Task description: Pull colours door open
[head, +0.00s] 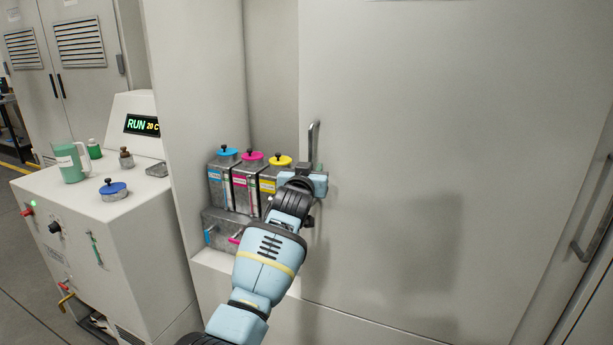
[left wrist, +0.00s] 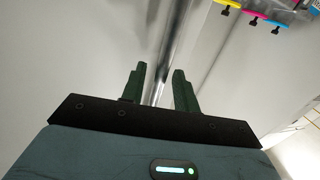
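The colours door (head: 430,170) is a large pale grey panel. It stands to the right of a gap in the cabinet, through which the colour containers show. Its upright metal handle (head: 314,142) is near the door's left edge. My left gripper (head: 315,168) is at the lower part of the handle. In the left wrist view the shiny handle bar (left wrist: 172,50) runs between the two dark green fingers of my left gripper (left wrist: 160,82). The fingers stand apart on either side of the bar, with no clear grip on it. My right gripper is not in view.
Containers with blue, magenta and yellow lids (head: 253,156) stand in the cabinet, left of my gripper. A white machine (head: 110,235) with a green jug (head: 72,163) stands at left. Another handle (head: 590,220) is at far right.

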